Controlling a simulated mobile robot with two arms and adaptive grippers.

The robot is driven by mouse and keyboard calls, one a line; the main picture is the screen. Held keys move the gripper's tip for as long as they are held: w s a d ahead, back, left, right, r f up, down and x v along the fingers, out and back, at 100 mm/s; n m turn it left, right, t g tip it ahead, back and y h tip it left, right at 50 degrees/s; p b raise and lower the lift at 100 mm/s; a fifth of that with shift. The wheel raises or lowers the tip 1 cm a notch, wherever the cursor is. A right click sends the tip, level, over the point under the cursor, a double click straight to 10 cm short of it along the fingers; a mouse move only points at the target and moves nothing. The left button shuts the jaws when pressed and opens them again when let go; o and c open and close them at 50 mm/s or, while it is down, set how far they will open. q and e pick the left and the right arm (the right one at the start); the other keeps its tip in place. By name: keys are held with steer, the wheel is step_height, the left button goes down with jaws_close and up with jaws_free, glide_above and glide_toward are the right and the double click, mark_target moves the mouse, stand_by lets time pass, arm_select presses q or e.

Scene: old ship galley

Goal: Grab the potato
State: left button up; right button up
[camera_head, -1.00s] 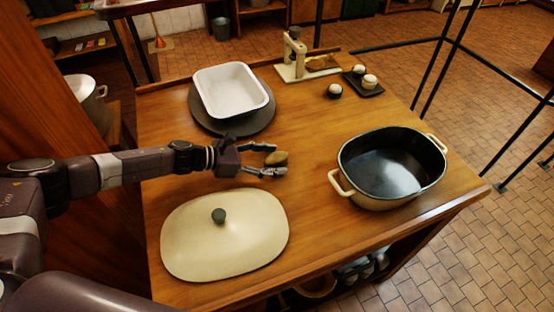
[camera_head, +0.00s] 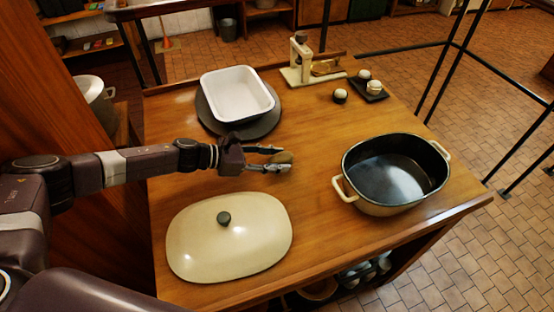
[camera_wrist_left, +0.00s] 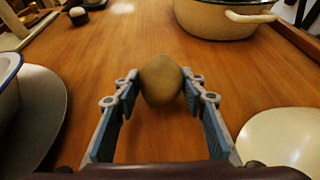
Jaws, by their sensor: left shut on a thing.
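The potato (camera_head: 284,157) is a small brown rounded lump over the middle of the wooden table. It also shows in the left wrist view (camera_wrist_left: 160,80), between the two fingertips. My left gripper (camera_head: 277,158) is shut on the potato, with one finger on each side of it. In the left wrist view the gripper's fingertips (camera_wrist_left: 160,88) touch the potato's sides. I cannot tell whether the potato still touches the table. My right gripper is not in view.
A cream lid (camera_head: 190,247) with a dark knob lies in front. A dark-lined pot (camera_head: 350,195) stands right. A white dish (camera_head: 207,95) rests on a dark round board (camera_head: 205,122) behind. A press (camera_head: 294,76) and several small pots on a black tray (camera_head: 383,96) stand at the back.

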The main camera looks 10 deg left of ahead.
mark_target(277, 157)
arm_select(q)
step_height(277, 157, up, 18)
steer(key=p, duration=1.3)
